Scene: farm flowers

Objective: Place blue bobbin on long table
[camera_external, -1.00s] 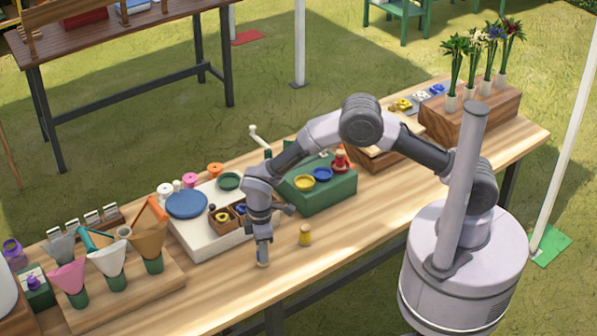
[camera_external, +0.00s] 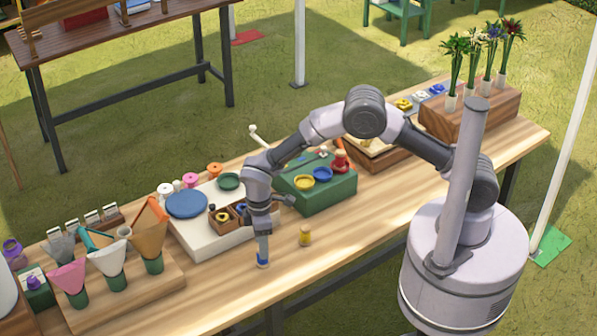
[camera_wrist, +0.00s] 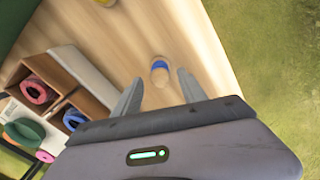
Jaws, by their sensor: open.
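The blue bobbin (camera_external: 262,260) stands upright on the long wooden table (camera_external: 345,238), near its front edge. My gripper (camera_external: 262,247) points down just above it. In the wrist view, the blue bobbin (camera_wrist: 159,67) shows between and beyond the two open fingertips (camera_wrist: 160,88), which hold nothing. The fingers hide part of the bobbin's upper end in the external view.
A yellow bobbin (camera_external: 305,236) stands a little to the right. Behind are a white board (camera_external: 200,242) with a blue disc (camera_external: 187,204), and a green box (camera_external: 335,197). A wooden board with funnels (camera_external: 150,288) is at left.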

